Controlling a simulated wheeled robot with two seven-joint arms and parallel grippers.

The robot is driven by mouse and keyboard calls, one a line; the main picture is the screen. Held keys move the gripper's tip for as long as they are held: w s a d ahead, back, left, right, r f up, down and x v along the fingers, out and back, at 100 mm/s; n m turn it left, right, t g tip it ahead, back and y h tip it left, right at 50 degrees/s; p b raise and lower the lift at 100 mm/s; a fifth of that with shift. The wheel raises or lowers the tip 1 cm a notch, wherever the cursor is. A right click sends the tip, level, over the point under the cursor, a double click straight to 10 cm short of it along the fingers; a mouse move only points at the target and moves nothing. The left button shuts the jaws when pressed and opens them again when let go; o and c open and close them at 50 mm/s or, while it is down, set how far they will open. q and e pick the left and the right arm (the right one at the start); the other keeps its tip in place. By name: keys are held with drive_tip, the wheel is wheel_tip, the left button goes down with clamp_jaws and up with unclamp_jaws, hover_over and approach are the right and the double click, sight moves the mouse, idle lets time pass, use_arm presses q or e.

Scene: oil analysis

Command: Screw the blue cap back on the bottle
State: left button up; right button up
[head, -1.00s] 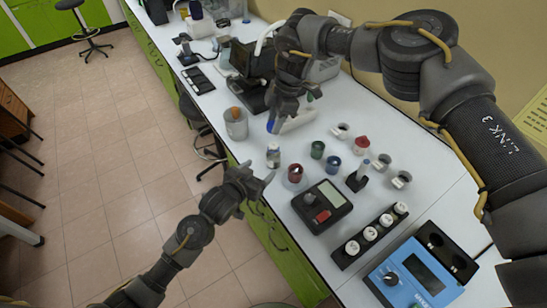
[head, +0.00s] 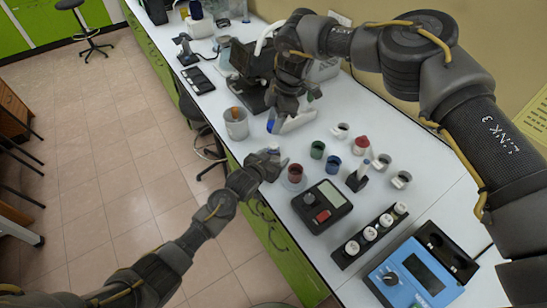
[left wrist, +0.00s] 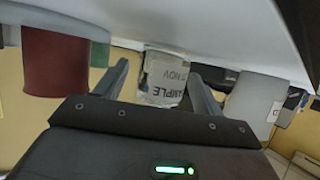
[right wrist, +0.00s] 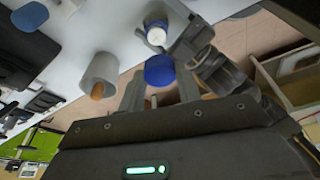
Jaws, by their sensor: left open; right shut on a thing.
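The clear sample bottle (left wrist: 165,78), with a printed label, stands on the table between the fingers of my left gripper (left wrist: 165,88) in the left wrist view. These fingers are spread, with gaps on both sides of it. In the head view my left gripper (head: 276,157) is at the table's front edge and largely hides the bottle. My right gripper (right wrist: 160,88) is shut on the blue cap (right wrist: 160,70) and holds it above the table. The cap also shows in the head view (head: 271,126).
A grey beaker (head: 236,123) with an orange item stands left of the grippers. A red pot (head: 295,173) is close to my left gripper's right side. Green (head: 317,150) and blue (head: 333,164) pots and a black meter (head: 322,206) lie further right.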

use_arm(q)
drive_tip(key=c, duration=1.5)
use_arm(e)
drive_tip(key=shift+f, duration=2.5)
drive_tip(key=shift+f, duration=0.1)
drive_tip(key=shift+f, duration=0.8)
use_arm(q)
clamp_jaws()
use_arm(e)
drive_tip(key=shift+f, duration=0.55)
